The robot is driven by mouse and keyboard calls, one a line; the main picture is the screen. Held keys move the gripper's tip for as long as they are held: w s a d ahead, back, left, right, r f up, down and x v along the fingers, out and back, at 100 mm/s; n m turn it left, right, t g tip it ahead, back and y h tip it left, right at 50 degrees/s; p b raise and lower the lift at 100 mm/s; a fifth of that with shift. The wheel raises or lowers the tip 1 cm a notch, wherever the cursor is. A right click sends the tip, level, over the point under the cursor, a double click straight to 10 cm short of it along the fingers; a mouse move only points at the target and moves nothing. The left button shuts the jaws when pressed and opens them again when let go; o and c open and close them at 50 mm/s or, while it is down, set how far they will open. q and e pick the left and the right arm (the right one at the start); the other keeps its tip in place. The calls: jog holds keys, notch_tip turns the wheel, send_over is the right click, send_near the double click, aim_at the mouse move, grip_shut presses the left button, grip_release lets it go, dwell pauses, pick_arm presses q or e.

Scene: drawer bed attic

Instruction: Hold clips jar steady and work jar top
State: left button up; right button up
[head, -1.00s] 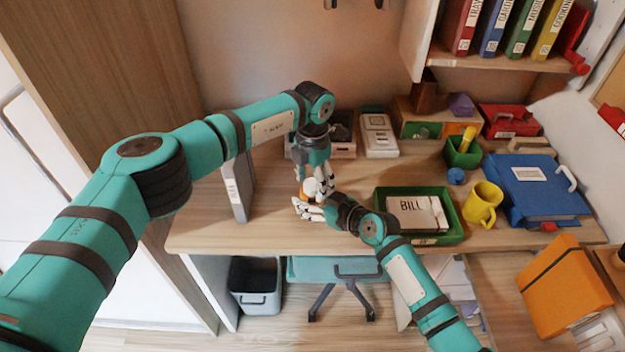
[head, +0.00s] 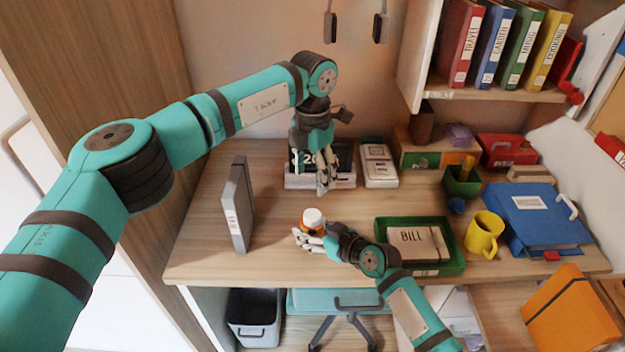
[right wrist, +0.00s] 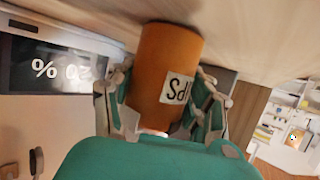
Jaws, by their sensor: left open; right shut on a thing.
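The clips jar (head: 308,228) is a small orange jar with a white lid (head: 314,217), standing on the desk near its front edge. In the right wrist view the orange body (right wrist: 168,60) shows a white label with partly legible letters. My right gripper (head: 306,238) is shut around the jar's body, with fingers on both sides of it. The white lid is on top of the jar in the head view; how tightly it sits cannot be told. My left gripper (head: 327,181) is open and empty, above and behind the jar, in front of a dark display.
A dark display (head: 342,158) stands at the back. A grey upright file (head: 240,205) is left of the jar. A green tray (head: 452,262) with a BILL notebook (head: 420,243) and a yellow mug (head: 484,234) are right. Bare desk lies between jar and grey file.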

jog(key=o, duration=1.3)
